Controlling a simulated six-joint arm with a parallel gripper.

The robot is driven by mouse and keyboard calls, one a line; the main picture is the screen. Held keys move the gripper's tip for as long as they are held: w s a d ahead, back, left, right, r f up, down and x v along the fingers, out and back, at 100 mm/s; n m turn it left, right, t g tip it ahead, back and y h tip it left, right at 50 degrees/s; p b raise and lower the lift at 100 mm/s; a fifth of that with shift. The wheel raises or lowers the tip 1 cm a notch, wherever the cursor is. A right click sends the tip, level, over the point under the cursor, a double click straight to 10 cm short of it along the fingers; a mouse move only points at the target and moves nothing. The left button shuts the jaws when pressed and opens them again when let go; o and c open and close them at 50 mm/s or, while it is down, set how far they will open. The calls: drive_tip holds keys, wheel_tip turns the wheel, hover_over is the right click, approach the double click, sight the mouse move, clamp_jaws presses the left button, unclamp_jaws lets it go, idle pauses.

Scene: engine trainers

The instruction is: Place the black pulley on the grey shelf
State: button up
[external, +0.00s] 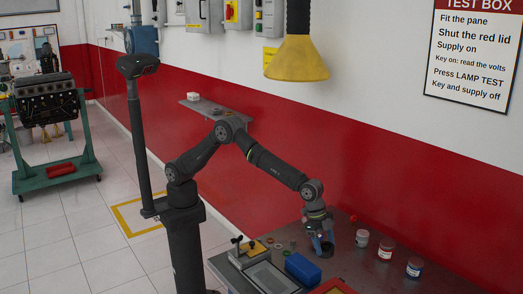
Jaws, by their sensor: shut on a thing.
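I cannot pick out the black pulley for certain anywhere in this view.
Jars (386,250) stand on the bench right of my gripper. A blue box (303,267) and a grey tray (270,278) lie to its left. An engine on a green stand (55,180) is at far left.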

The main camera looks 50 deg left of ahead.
drive_tip(key=shift+s+r, duration=0.25)
drive_tip(key=shift+s, duration=0.1)
drive_tip(key=w+a+f+n+t+y, duration=0.1)
drive_tip(key=w+a+f+n, duration=0.15)
drive_tip(key=w+a, duration=0.9)
drive_tip(key=w+a+f+n+t, duration=0.1)
drive_tip(key=w+a+n, duration=0.2)
drive_tip(key=w+a, duration=0.8)
drive_tip(key=w+a+f+n+t+y, duration=0.1)
drive_tip(key=w+a+f+n, duration=0.15)
drive_tip(key=w+a, duration=0.85)
drive_tip(key=w+a+f+n+t+y, duration=0.15)
drive_tip(key=a+n, duration=0.55)
drive_tip(key=a, duration=2.4)
drive_tip(key=s+a+f+n+y, duration=0.1)
drive_tip(key=s+a+n, duration=0.1)
drive_tip(key=a, duration=0.7)
drive_tip(key=s+f, duration=0.5)
drive_tip(key=f, duration=0.1)
drive_tip(key=shift+s+a+f, duration=0.3)
drive_tip(key=shift+a+f, duration=0.05)
